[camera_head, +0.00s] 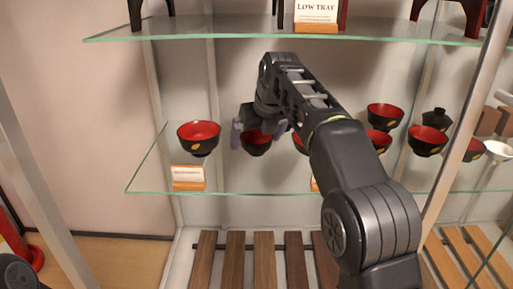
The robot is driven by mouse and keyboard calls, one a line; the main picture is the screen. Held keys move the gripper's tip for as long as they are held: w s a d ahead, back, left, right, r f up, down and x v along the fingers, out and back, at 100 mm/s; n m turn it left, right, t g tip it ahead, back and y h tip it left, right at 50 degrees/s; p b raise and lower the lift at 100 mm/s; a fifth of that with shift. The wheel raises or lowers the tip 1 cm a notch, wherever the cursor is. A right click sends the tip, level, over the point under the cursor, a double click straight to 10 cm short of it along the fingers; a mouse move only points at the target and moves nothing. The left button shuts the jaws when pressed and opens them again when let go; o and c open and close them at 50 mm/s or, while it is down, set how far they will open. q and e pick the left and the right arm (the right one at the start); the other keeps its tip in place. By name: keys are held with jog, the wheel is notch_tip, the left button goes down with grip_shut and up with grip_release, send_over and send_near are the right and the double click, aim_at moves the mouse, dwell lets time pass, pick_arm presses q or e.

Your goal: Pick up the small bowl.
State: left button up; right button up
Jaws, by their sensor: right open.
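My right arm reaches in from the lower right to the middle glass shelf. Its gripper (258,135) is open, with its fingers at either side of a black bowl with a red inside (256,146). The gripper partly covers this bowl's upper part, and I cannot tell whether the fingers touch it. A similar bowl (198,137) stands upright and clear of the gripper to the left. I cannot tell for certain which bowl is the small one. My left gripper is not in view.
More red and black bowls (427,141) and a white bowl (498,150) stand on the right of the shelf. A label stand (188,178) is at its front left. An upper glass shelf (230,31) lies overhead, and a metal post (462,120) rises on the right.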

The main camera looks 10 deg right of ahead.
jog(key=shift+c, duration=0.2)
dwell(0.3)
jog(key=c, duration=1.4)
